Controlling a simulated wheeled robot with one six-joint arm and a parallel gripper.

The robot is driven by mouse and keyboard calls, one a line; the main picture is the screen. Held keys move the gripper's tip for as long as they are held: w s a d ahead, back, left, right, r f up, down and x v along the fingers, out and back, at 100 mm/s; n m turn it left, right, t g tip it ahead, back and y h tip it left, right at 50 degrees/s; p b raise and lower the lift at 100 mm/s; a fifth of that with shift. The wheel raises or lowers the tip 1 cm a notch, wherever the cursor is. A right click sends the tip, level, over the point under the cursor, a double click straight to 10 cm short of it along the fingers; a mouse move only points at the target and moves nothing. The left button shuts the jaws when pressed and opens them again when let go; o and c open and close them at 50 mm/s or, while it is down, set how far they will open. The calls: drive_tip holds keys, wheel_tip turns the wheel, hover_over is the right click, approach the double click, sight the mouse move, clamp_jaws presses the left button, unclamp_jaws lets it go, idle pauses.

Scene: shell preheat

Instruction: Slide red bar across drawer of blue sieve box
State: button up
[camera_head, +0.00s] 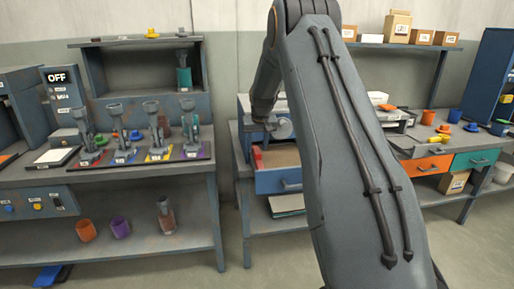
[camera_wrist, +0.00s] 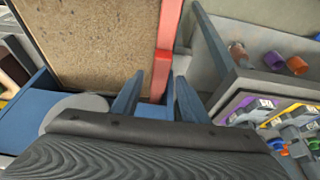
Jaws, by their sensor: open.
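The blue sieve box has its drawer (camera_head: 278,182) pulled out, with a brown speckled bed inside; the drawer's bed also shows in the wrist view (camera_wrist: 95,40). The red bar (camera_head: 257,158) stands at the drawer's left side in the head view. In the wrist view the red bar (camera_wrist: 165,50) runs along the drawer's edge, and its lower end lies between my fingers. My gripper (camera_wrist: 160,80) is open, with one finger on each side of the bar. Whether either finger touches it I cannot tell. In the head view my arm hides part of the box and drawer.
A bench at left holds a tray (camera_head: 140,164) of several colored stands. A gap with bare floor lies between that bench and the sieve box's table. At right are an orange drawer (camera_head: 427,166) and a teal drawer (camera_head: 476,160). A shelf with cartons (camera_head: 398,27) hangs above.

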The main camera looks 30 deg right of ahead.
drive_tip(key=shift+x, duration=0.9)
drive_tip(key=shift+c, duration=0.2)
clamp_jaws()
